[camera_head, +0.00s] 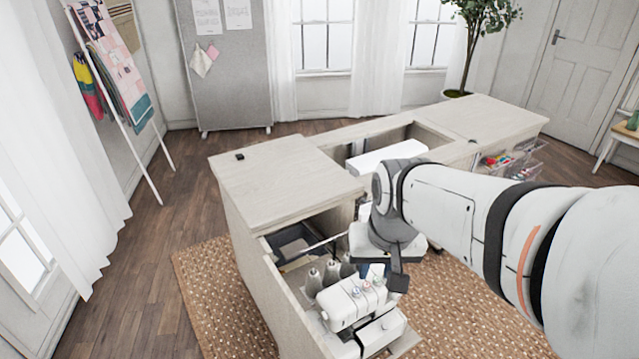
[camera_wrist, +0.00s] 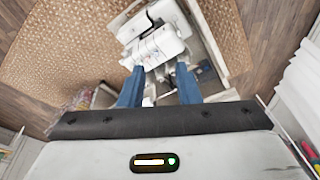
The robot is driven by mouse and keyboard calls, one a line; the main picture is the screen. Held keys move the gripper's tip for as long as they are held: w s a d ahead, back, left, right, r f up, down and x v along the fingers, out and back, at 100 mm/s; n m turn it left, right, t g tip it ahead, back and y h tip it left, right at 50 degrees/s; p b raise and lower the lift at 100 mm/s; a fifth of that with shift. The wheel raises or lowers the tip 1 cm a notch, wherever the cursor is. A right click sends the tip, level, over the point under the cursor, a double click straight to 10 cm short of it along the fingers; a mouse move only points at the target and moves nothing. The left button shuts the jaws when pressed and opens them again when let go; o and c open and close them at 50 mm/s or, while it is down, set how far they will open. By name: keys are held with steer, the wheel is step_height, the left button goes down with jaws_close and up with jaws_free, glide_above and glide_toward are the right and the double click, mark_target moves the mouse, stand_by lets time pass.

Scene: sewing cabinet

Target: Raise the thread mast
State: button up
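A white overlock machine (camera_head: 352,302) sits in the pulled-out drawer at the front of the cabinet, with grey thread cones (camera_head: 322,274) behind it. I cannot pick out the thread mast for certain; my arm and gripper cover part of the area behind the machine. My gripper (camera_head: 386,276) is low over the drawer, beside the machine's back right in the head view. In the wrist view the machine (camera_wrist: 155,46) lies beyond the fingertips, and the two blue fingers (camera_wrist: 160,72) stand apart with a gap between them. I see nothing clearly gripped.
The wooden cabinet top (camera_head: 285,172) has a small black item (camera_head: 240,156) on it. Its middle opening holds a white machine (camera_head: 385,157). Drawer walls (camera_head: 290,312) surround the overlock machine closely. Clear bins (camera_head: 510,160) are at the right end. A woven rug (camera_head: 215,290) covers the floor.

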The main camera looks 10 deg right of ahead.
steer(key=w+d+f+m, duration=0.1)
steer(key=w+f+m, duration=0.15)
steer(key=w, duration=0.85)
steer(key=w+f+m, duration=0.2)
steer(key=w+m, duration=0.1)
steer(key=w, duration=0.8)
steer(key=w+d+f+m, duration=0.1)
steer(key=w+f+m, duration=0.2)
steer(key=w+f, duration=0.7)
steer(key=w+d+f+m, duration=0.1)
steer(key=w+f+m, duration=0.2)
steer(key=w+f, duration=0.7)
step_height(320, 180, down, 6)
steer(key=shift+d+f+g+y+b, duration=0.1)
steer(key=shift+d+g+y+b, duration=0.2)
steer(key=shift+y, duration=0.1)
steer(key=shift+m, duration=0.25)
steer(key=shift+c, duration=0.5)
jaws_close()
